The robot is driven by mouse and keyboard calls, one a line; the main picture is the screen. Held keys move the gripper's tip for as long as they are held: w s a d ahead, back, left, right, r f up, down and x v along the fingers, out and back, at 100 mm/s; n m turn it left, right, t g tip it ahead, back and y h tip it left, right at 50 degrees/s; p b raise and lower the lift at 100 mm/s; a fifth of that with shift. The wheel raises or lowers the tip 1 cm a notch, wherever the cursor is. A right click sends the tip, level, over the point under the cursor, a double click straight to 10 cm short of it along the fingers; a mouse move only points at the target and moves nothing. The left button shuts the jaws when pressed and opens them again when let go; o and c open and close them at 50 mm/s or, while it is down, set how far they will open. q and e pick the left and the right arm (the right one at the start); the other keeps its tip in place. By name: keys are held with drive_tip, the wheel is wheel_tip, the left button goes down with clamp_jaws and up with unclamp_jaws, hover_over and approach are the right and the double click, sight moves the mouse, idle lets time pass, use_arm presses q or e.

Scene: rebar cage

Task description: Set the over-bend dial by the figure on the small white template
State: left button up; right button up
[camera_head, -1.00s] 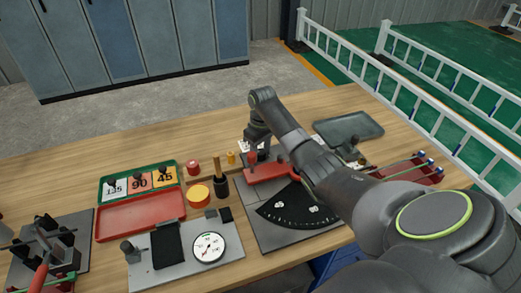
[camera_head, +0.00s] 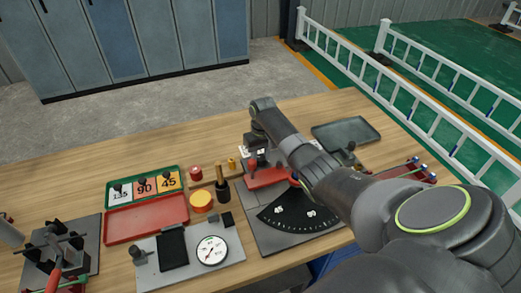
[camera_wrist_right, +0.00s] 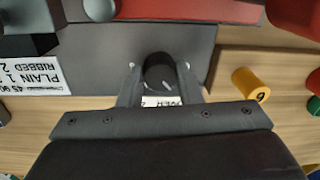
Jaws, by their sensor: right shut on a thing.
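My right gripper (camera_head: 259,158) is lowered at the back of the bending plate (camera_head: 255,226), behind its red arm (camera_head: 268,178). In the right wrist view its fingers (camera_wrist_right: 160,85) are shut on a dark round knob (camera_wrist_right: 159,70), which I take for the over-bend dial. A small white label (camera_wrist_right: 160,101) shows beside the knob, its lettering partly hidden. The dial's setting cannot be read. A small white template (camera_head: 120,193) marked 135 sits in the green-rimmed rack (camera_head: 151,173), beside pink 90 and orange 45 ones. My left gripper is not in view.
A white card (camera_wrist_right: 35,77) reading PLAIN and RIBBED lies beside the plate. A yellow cylinder (camera_wrist_right: 250,83) stands close on the other side. A red tray (camera_head: 147,219), a round gauge (camera_head: 211,251) and a grey tray (camera_head: 346,133) are also on the bench.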

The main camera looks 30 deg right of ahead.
drive_tip(key=m+p, duration=0.2)
drive_tip(key=shift+r+m, duration=0.25)
drive_tip(key=shift+m, duration=0.15)
drive_tip(key=m+p, duration=0.3)
drive_tip(key=shift+m, duration=0.3)
drive_tip(key=m+p, duration=0.1)
drive_tip(key=m, duration=0.1)
drive_tip(key=shift+m+t+p, duration=0.3)
drive_tip(key=shift+m, duration=0.1)
drive_tip(key=m+p, duration=0.1)
drive_tip(key=m, duration=0.2)
drive_tip(key=shift+f+m, duration=0.1)
drive_tip(key=shift+m, duration=0.2)
drive_tip(key=m+p, duration=0.1)
drive_tip(key=m, duration=0.1)
drive_tip(key=shift+m+h, duration=0.3)
drive_tip(key=m+p, duration=0.1)
drive_tip(key=m, duration=0.2)
drive_tip(key=shift+m, duration=0.4)
drive_tip(key=m, duration=0.3)
drive_tip(key=shift+p, duration=0.3)
drive_tip(key=shift+f+m, duration=0.1)
drive_tip(key=shift+m, duration=1.8)
